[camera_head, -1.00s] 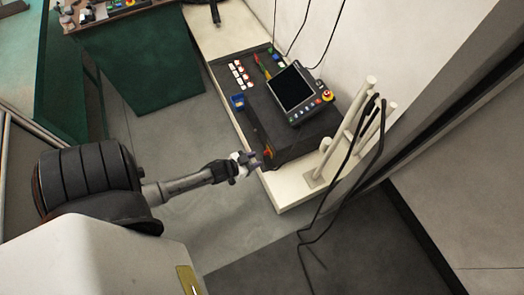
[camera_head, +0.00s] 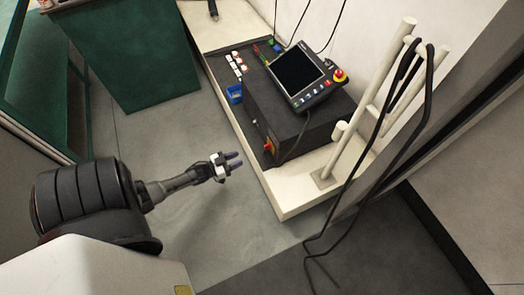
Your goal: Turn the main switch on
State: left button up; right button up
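The main switch (camera_head: 268,146), a small red and yellow knob, sits on the near side of the dark controller box (camera_head: 263,113). Its exact turn position is too small to tell. My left gripper (camera_head: 236,160) is left of the switch, over the floor in the picture and apart from the box. Its two dark fingers point right toward the switch, with a gap between them and nothing held. My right gripper is not in view.
A tablet-like pendant (camera_head: 298,76) with a red stop button (camera_head: 340,75) lies on the box. White posts (camera_head: 386,85) with hanging black cables rise at the right. A green cabinet (camera_head: 137,55) stands at upper left.

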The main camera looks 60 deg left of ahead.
aim_at(267, 147)
pick_arm(q)
jog(key=w+b, duration=0.1)
jog(key=w, duration=0.2)
jog(key=w+b, duration=0.1)
jog(key=w, duration=0.3)
jog(key=w+b, duration=0.1)
jog(key=w, duration=0.2)
jog(key=shift+w+d, duration=0.15)
jog(key=shift+d, duration=0.15)
jog(key=shift+w+d+b, duration=0.1)
jog(key=shift+w+b, duration=0.35)
jog(key=shift+w, duration=0.55)
jog(key=shift+c, duration=0.5)
grip_shut()
